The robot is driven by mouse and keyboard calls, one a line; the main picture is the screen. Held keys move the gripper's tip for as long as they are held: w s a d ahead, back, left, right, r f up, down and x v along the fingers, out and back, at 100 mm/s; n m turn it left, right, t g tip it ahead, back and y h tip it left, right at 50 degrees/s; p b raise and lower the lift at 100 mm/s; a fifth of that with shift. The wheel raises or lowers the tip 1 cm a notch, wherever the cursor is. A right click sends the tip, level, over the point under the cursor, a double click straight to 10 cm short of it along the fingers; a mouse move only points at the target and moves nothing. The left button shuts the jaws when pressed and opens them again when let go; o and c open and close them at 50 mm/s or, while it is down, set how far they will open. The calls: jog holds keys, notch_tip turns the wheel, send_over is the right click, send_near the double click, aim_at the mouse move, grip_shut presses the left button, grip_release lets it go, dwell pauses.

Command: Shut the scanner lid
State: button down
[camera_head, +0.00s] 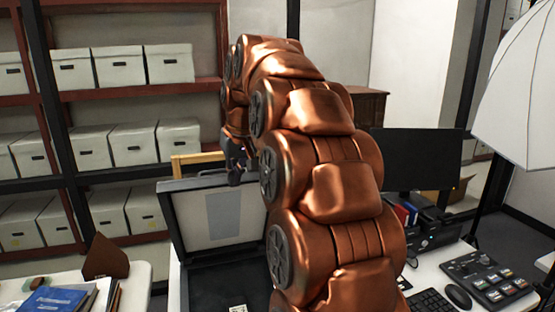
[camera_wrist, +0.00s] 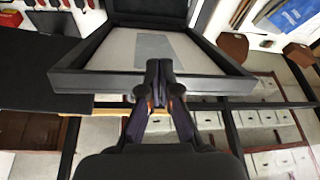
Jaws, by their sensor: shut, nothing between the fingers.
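The scanner lid (camera_head: 192,232) stands raised, with a dark frame, a pale inner panel and a grey rectangle on it. The dark scanner bed (camera_head: 228,284) lies below it on the white table. My gripper (camera_head: 236,180) is at the lid's top edge, partly hidden by my copper arm, which also covers the lid's right side. In the wrist view the lid (camera_wrist: 110,48) fills the upper middle, and my gripper (camera_wrist: 159,68) is shut and empty, its tips overlapping the lid's edge in the picture. I cannot tell whether they touch it.
Shelves with white archival boxes (camera_head: 119,65) stand behind on the left. Right of my arm are a dark monitor (camera_head: 416,158), a keyboard (camera_head: 432,302), a mouse (camera_head: 458,297) and a button panel (camera_head: 489,279). A blue book (camera_head: 55,300) lies on the left table.

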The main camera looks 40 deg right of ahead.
jog(key=shift+m+t+h, duration=0.5)
jog(key=shift+t, duration=0.1)
jog(key=d+r, duration=0.1)
jog(key=d, duration=0.2)
jog(key=w+d+r, duration=0.1)
jog(key=d+r, duration=0.1)
jog(key=d, duration=0.1)
jog(key=w+d+r, duration=0.1)
jog(key=d+r, duration=0.1)
jog(key=d, duration=0.1)
jog(key=shift+w+d+p, duration=0.1)
jog(key=shift+w+p, duration=0.15)
jog(key=shift+p, duration=0.05)
jog(key=d+r+m+h, duration=0.1)
jog(key=d+r, duration=0.3)
jog(key=d, duration=0.4)
jog(key=shift+t, duration=0.4)
jog(key=shift+w+d+f+p, duration=0.2)
jog(key=shift+w+f+p, duration=0.45)
jog(key=shift+f, duration=1.1)
jog(key=shift+w+d+f+p, duration=0.3)
jog(key=shift+f+p, duration=0.6)
jog(key=shift+f, duration=0.8)
jog(key=shift+w+d+f+p, duration=0.15)
jog(key=shift+w+f+p, duration=0.5)
jog(key=shift+f, duration=1.1)
jog(key=shift+s+a+f+p, duration=0.2)
jog(key=shift+s+f+p, duration=0.1)
jog(key=shift+s+f, duration=0.25)
jog(key=shift+f, duration=0.15)
